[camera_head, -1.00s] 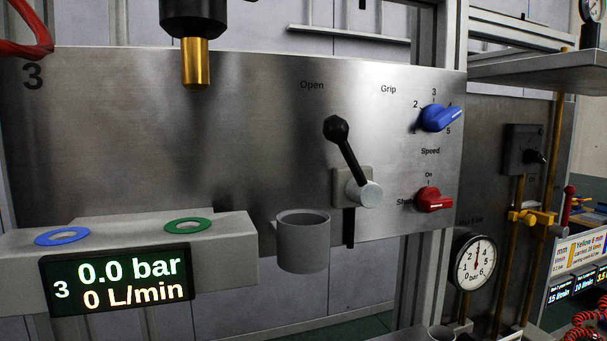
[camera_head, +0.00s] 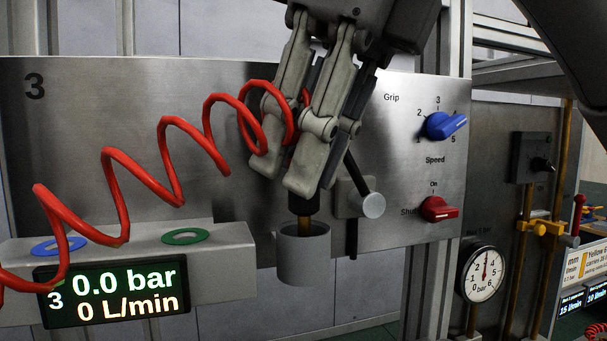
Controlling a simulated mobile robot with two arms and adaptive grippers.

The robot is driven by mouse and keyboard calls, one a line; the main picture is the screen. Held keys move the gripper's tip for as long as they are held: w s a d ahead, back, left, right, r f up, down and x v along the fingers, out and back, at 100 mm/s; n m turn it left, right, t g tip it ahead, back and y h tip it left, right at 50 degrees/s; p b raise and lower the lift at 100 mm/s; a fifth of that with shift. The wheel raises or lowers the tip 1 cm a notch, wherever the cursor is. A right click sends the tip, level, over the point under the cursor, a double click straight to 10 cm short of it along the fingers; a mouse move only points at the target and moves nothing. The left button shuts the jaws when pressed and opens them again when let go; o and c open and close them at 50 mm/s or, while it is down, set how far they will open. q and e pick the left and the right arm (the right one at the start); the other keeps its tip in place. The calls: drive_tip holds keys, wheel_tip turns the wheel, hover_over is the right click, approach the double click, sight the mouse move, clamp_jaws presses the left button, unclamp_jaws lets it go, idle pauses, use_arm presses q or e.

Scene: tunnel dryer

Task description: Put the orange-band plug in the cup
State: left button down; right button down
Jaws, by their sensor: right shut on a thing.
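My right gripper (camera_head: 302,168) points down from the top and is shut on the plug. The plug (camera_head: 304,205) has a dark body and a brass tip; its upper part is hidden by the fingers and I cannot make out an orange band. It is about upright over the grey cup (camera_head: 303,262), on the front of the steel panel. The brass tip overlaps the cup's mouth and appears to be just inside it. A red coiled hose (camera_head: 112,205) runs from the gripper to the lower left. My left gripper is not in view.
A lever with a grey hub (camera_head: 372,205) is close right of the cup. The blue knob (camera_head: 440,126) and red knob (camera_head: 437,208) are farther right. A ledge with a blue ring (camera_head: 50,247), green ring (camera_head: 186,236) and pressure display (camera_head: 112,291) is left.

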drive_tip(key=shift+w+f, duration=0.1)
drive_tip(key=shift+f, duration=1.1)
drive_tip(key=shift+f, duration=0.15)
drive_tip(key=c, duration=1.3)
unclamp_jaws()
drive_tip(key=shift+r, duration=0.3)
drive_tip(key=v, duration=1.2)
drive_tip(key=shift+f, duration=0.1)
